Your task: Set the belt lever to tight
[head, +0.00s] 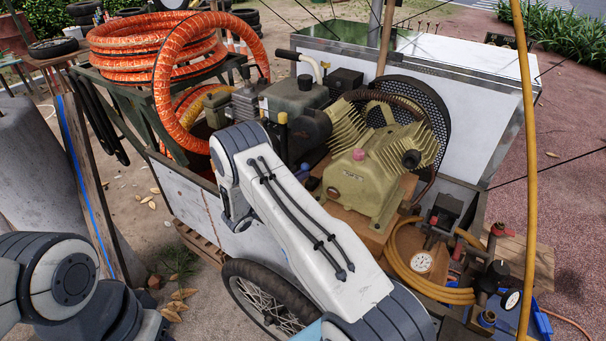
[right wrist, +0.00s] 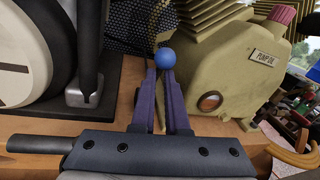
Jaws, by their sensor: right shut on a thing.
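The belt lever shows its round blue knob (right wrist: 165,58) in the right wrist view, just beyond the fingertips. My right gripper (right wrist: 166,76) is shut on the lever below the knob; its fingers hide most of the shaft. In the head view the blue knob (head: 305,168) is a small spot beside my right forearm, which hides most of the gripper. The tan pump (head: 365,185), with a plate reading PUMP OIL, stands just right of the lever. I cannot tell which setting the lever is in. My left arm is at the lower left, its gripper out of frame.
A black mesh belt guard (head: 432,115) stands behind the pump. Orange hose coils (head: 155,45) lie at the cart's left. A yellow hose, a gauge (head: 421,262) and valves crowd the right front. The wheel (head: 265,300) is below my arm.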

